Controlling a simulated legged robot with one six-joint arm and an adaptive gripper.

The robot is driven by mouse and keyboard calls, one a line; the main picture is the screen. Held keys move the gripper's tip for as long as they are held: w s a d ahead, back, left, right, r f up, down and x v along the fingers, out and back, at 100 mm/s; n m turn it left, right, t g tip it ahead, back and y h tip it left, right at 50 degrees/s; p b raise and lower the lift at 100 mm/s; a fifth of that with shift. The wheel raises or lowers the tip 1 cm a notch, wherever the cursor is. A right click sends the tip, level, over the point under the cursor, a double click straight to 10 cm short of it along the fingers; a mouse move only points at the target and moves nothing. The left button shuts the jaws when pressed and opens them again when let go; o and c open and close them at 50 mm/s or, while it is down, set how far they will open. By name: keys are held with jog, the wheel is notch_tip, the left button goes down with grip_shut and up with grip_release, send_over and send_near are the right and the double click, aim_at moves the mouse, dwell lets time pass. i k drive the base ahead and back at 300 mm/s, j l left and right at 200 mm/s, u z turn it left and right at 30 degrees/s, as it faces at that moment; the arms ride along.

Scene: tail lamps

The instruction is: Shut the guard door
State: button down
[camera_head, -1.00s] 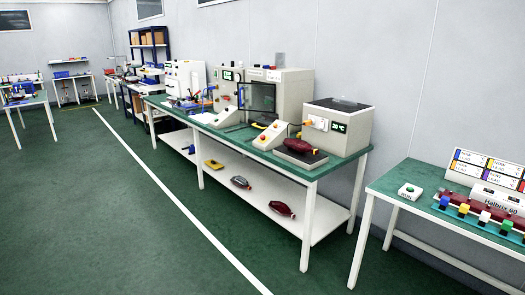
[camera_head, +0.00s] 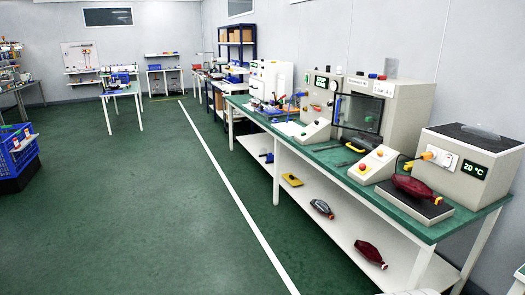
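A dark-framed, see-through guard door (camera_head: 358,113) is on the front of a beige test machine (camera_head: 403,107) on the green-topped bench. The door stands upright and seems to be swung out from the machine, but its exact angle is hard to tell from here. A sloped control box (camera_head: 372,164) with red and yellow buttons sits in front of it, to the right. Another sloped box (camera_head: 315,130) stands to the left. My gripper is not in view.
The bench (camera_head: 330,155) runs along the right wall. Its lower shelf (camera_head: 345,228) holds lamps and a yellow item. A beige box reading 20 °C (camera_head: 470,165) stands at the near end. Green floor (camera_head: 150,210) is open left of the white line. A blue crate (camera_head: 17,150) is at far left.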

aim_at(355, 114)
jog(key=i+u, duration=0.2)
jog(key=i, duration=0.55)
jog(key=i+l+u, duration=0.15)
jog(key=i, duration=0.55)
jog(key=i+z, duration=0.25)
jog(key=i, duration=0.25)
jog(key=i+j+z, duration=0.1)
jog(key=i+z, duration=0.15)
jog(key=i, duration=0.25)
jog(key=i+j+z, duration=0.3)
jog(key=i, duration=0.15)
jog(key=i+l+z, duration=0.1)
jog(key=i+z, duration=0.25)
jog(key=i, duration=0.15)
jog(key=i+z, duration=0.35)
jog(key=i, duration=0.2)
